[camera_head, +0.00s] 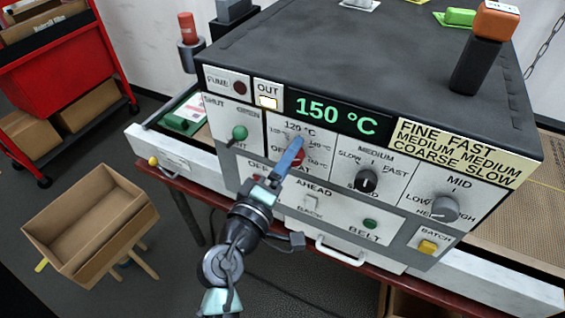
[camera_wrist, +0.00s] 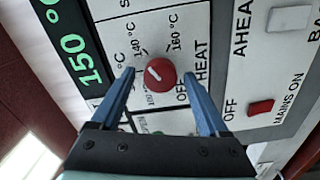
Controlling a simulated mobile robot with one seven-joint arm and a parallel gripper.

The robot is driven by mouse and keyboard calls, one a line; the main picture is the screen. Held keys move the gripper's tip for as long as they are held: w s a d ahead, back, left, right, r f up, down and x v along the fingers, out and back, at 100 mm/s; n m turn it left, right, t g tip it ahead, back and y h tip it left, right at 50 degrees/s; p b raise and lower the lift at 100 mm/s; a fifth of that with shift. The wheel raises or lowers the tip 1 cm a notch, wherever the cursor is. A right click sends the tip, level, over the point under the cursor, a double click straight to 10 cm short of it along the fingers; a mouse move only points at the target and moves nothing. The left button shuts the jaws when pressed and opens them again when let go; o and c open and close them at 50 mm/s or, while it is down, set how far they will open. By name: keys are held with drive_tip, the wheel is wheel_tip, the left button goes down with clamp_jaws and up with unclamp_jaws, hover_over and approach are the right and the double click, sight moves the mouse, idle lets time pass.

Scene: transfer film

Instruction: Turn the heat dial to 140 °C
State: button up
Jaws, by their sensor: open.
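The heat dial (camera_wrist: 160,77) is a red round knob with a short white mark, on a white panel. In the wrist view the mark slants toward the upper left; I cannot tell exactly which label it meets. The labels 140 °C, 160 °C and OFF stand around it. My gripper (camera_wrist: 158,73) is open, its blue fingers on either side of the dial; contact cannot be made out. In the head view my gripper (camera_head: 295,146) covers part of the dial (camera_head: 299,156). The green display (camera_head: 336,116) reads 150 °C.
Beside the dial are a black speed knob (camera_head: 366,181), a grey knob (camera_head: 444,208), a green knob (camera_head: 239,132) and a red mains switch (camera_wrist: 261,107). A yellow card (camera_head: 457,152) lists film settings. An open cardboard box (camera_head: 92,222) stands at the left.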

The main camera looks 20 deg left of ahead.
drive_tip(key=s+b, duration=0.3)
drive_tip(key=s, duration=1)
drive_tip(key=shift+a+b, duration=0.2)
drive_tip(key=shift+b, duration=0.15)
drive_tip(key=shift+w, duration=0.1)
